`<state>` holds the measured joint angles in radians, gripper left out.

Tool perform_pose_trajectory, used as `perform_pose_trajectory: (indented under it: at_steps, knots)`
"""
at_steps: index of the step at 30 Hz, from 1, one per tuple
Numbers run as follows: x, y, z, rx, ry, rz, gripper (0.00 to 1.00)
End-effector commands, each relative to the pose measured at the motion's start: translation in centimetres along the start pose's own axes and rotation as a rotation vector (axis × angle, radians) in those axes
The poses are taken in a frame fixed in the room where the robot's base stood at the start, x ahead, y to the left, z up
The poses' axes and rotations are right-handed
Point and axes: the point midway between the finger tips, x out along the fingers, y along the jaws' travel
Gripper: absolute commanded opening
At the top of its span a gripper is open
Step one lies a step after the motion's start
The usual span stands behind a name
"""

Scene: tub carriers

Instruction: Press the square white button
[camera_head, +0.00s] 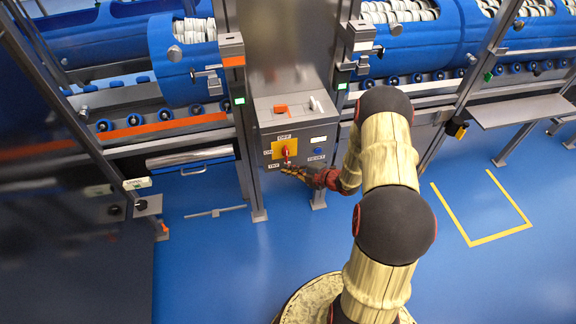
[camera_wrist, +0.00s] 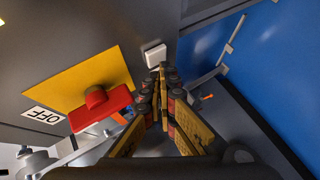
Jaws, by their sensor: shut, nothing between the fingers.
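The square white button (camera_wrist: 155,54) sits on the grey panel face in the wrist view, beside a corner of the yellow plate. My gripper (camera_wrist: 161,76) is shut and empty, its fingertips just below the button in that picture. I cannot tell whether the tips touch it. In the head view my gripper (camera_head: 287,170) is at the lower part of the control box (camera_head: 297,112), below the yellow plate. I cannot make out the square button there; my gripper may hide it.
A red rotary switch (camera_wrist: 95,97) stands out from the yellow plate (camera_wrist: 75,70), close to my fingers. A blue button (camera_head: 318,151) and a pale rectangle (camera_head: 318,139) are right of it. Metal posts flank the box.

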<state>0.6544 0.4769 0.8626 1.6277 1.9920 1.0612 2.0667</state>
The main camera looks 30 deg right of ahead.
Motion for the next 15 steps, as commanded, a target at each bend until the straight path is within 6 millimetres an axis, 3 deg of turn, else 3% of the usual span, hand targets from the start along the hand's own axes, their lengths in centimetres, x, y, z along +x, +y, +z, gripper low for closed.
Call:
perform_pose_trajectory:
  at_steps: [15]
  knots:
    - [-2.4,-1.6,-1.7,0.002,0.0,-0.001,0.0]
